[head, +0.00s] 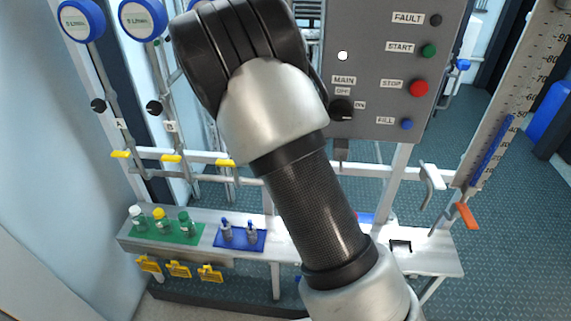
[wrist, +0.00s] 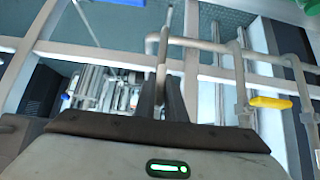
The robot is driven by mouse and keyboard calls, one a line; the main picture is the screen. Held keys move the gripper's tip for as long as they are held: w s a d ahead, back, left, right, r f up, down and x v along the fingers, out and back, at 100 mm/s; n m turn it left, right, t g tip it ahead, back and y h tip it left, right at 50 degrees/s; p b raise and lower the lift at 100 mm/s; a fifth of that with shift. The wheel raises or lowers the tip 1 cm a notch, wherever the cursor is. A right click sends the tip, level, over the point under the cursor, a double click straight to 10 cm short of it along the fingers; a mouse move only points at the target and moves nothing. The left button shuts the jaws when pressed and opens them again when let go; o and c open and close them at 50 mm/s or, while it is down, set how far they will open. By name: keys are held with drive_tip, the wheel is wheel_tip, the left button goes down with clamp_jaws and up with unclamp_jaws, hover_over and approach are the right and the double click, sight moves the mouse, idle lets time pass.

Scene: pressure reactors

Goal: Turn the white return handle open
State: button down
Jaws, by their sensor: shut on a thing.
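In the wrist view, my gripper (wrist: 162,88) has its two dark fingers close together. They are shut on a slim pale lever (wrist: 162,68), which looks like the white return handle. The lever stands by a pale pipe (wrist: 200,44) that bends off to the right. How far the lever is turned cannot be told. In the head view, my arm covers the gripper and this lever. Another white handle (head: 431,177) hangs at the right of the frame, apart from my arm.
A control panel (head: 385,70) with buttons stands behind my arm. A bench (head: 430,262) with bottles runs below. An orange handle (head: 467,215) is at right.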

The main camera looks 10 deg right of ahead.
idle(0.3)
drive_tip(key=c, duration=1.8)
unclamp_jaws()
drive_tip(key=shift+p+v, duration=1.7)
drive_tip(key=shift+v, duration=7)
drive_tip(key=shift+r, duration=0.1)
